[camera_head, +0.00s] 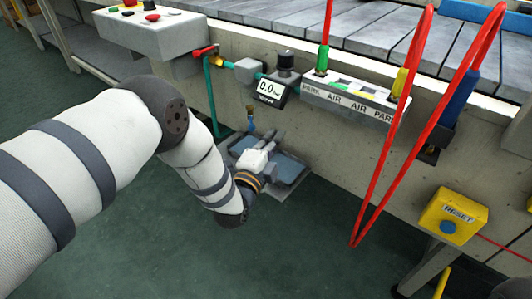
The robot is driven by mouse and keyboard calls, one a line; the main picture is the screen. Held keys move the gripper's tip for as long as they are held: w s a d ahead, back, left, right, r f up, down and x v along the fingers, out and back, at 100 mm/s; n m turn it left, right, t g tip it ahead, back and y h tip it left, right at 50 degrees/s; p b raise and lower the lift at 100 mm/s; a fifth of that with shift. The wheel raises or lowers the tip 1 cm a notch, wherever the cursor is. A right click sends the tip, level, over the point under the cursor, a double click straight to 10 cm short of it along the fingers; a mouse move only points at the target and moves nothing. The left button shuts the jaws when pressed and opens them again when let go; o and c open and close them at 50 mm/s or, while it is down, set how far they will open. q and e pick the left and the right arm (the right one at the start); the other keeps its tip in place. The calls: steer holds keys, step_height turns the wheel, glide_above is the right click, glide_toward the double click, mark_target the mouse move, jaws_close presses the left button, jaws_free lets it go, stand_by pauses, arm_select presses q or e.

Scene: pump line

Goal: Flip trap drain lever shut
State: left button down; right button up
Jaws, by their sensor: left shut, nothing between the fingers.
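My left arm comes in from the left, and its gripper (272,138) is shut and empty. The gripper is low beside the machine's side panel, just to the right of and below a small hanging fitting (250,118) with a bluish lower end. This fitting looks like the trap drain, but it is too small to tell which part is its lever or how that stands. I cannot tell whether the fingers touch it. My right gripper is not in view.
A red valve handle (205,50) sits on a teal pipe (209,90). A gauge (270,91) reads 0.0. A labelled manifold (345,97) carries red hoses (378,165) that hang down at the right. A yellow RESET box (453,214) is lower right.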

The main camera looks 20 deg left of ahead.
mark_target(251, 122)
arm_select(q)
steer(key=a, duration=0.1)
steer(key=w+a, duration=0.1)
steer(key=a, duration=0.1)
steer(key=shift+w+a+f, duration=0.2)
steer(key=shift+a+f, duration=0.1)
steer(key=shift+a, duration=0.1)
steer(key=shift+s+a+m+h, duration=0.2)
steer(key=shift+m+h, duration=0.2)
steer(key=shift+h, duration=0.3)
